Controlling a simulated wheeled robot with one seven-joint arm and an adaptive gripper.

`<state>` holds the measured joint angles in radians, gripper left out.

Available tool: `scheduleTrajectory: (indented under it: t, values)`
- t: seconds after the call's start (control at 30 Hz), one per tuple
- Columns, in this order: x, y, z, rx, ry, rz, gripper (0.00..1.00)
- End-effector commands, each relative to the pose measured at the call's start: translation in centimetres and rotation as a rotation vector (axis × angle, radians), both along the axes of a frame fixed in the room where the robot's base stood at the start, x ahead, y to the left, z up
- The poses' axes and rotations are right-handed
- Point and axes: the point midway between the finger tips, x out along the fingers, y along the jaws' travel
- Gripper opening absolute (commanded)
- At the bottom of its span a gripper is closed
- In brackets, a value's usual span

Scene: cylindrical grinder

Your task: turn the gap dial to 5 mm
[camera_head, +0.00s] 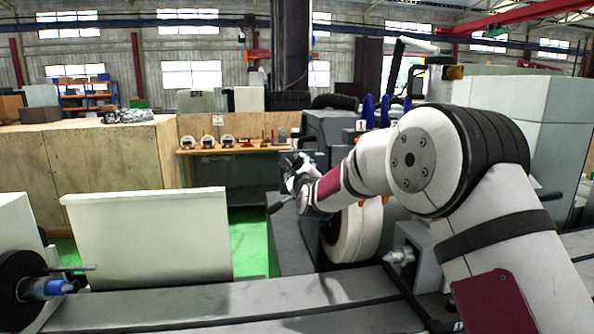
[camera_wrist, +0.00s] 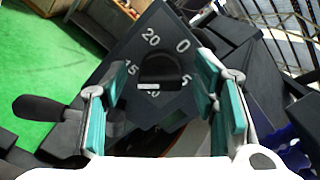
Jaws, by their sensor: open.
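The gap dial is a black round knob (camera_wrist: 160,70) on a dark square plate in the wrist view. White numbers 20, 0, 5, 10 and 15 ring it. A white bar on the knob's near edge lies by the 10, which it partly covers. My gripper (camera_wrist: 161,82) is open, its teal-padded fingers on the left and right of the knob; I cannot tell whether either touches it. In the head view my gripper (camera_head: 298,184) is at the dark machine housing, and the dial cannot be made out there.
A dark lever handle (camera_wrist: 45,110) sticks out left of the dial in the wrist view. In the head view a grinding wheel (camera_head: 354,234) is below my wrist, and a pale panel (camera_head: 150,240) stands at left. Green floor shows between the panel and the housing.

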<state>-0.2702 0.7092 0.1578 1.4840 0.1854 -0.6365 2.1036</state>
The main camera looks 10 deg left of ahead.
Motion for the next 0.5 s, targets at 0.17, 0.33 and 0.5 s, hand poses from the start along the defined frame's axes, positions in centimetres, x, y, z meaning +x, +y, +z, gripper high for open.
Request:
scheduleTrajectory:
  t: [0.17,0.33,0.5]
  values:
    - [0.21,0.07,-0.04,0.000,0.000,0.000,0.54]
    - [0.19,0.06,-0.02,0.000,0.000,0.000,0.47]
    - [0.18,0.05,-0.01,0.000,0.000,0.000,0.08]
